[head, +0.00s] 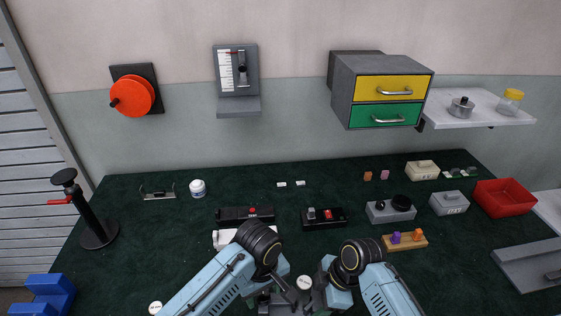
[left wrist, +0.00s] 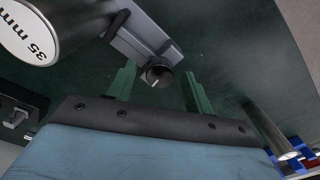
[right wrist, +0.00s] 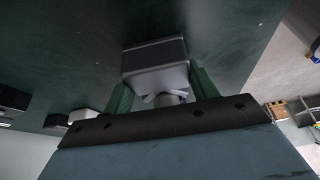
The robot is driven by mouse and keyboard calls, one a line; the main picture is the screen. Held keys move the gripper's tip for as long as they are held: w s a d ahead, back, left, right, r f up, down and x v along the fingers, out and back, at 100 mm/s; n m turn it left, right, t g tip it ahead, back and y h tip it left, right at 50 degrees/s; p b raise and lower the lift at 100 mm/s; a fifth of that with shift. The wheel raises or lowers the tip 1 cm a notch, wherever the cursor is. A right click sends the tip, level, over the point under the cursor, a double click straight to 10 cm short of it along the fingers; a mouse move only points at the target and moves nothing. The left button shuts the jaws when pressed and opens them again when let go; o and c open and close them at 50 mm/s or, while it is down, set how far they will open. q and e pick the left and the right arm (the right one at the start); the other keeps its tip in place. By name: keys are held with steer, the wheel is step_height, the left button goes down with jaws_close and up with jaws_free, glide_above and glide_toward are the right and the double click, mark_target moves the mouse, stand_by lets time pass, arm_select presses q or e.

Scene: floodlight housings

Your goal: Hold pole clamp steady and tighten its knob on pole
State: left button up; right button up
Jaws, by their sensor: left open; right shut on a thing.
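The pole shows in the left wrist view (left wrist: 75,20) with its pale end marked "35 mm"; the same end is a small white disc in the head view (head: 304,283). The grey pole clamp (left wrist: 135,35) sits against the pole. Its dark round knob (left wrist: 160,73) carries a pale mark. My left gripper (left wrist: 158,85) is open, its green fingers on either side of the knob with gaps visible. In the right wrist view, my right gripper (right wrist: 162,95) is shut on the grey clamp block (right wrist: 155,60). In the head view, the arms hide most of the clamp.
Another white disc (head: 155,307) stands at the front left. A red-handled stand (head: 85,210) is at left; a red bin (head: 505,198) is at right.

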mark_target(263, 294)
arm_select(q)
steer(key=n, duration=1.2)
step_height(263, 294, up, 12)
steer(key=w+d+r+m+t+h, duration=0.1)
steer(key=w+r+m+t+h, duration=0.1)
steer(key=w+r+m+t, duration=0.3)
steer(key=w+d+r+m+t+h, duration=0.2)
steer(key=w+r+m+t, duration=0.4)
steer(key=w, duration=0.7)
steer(key=shift+w+r+m+t, duration=0.2)
steer(key=shift+w+m+t, duration=0.15)
steer(key=shift+m+t, duration=1.1)
stand_by(3.0)
